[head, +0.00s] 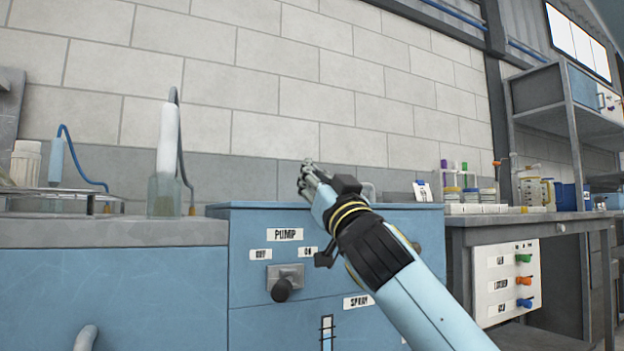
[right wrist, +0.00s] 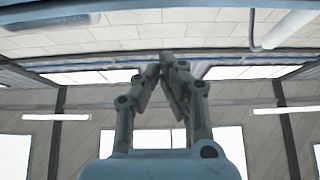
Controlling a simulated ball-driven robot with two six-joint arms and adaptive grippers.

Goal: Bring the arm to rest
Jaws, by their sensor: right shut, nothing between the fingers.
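My right arm comes in from the lower right in the head view. Its right gripper (head: 308,171) is raised in front of the blue pump cabinet (head: 255,225), near the level of its top edge, and points up and left. In the right wrist view the two fingers of the right gripper (right wrist: 168,60) meet at the tips with nothing between them. That view looks up at ceiling panels and lights. My left gripper is in neither view.
The cabinet carries a dark knob (head: 282,289) below a PUMP label. A bottle with a white tube (head: 167,160) stands on the left counter (head: 120,232). A bench (head: 520,219) with several bottles and a panel of coloured knobs (head: 507,283) is at the right.

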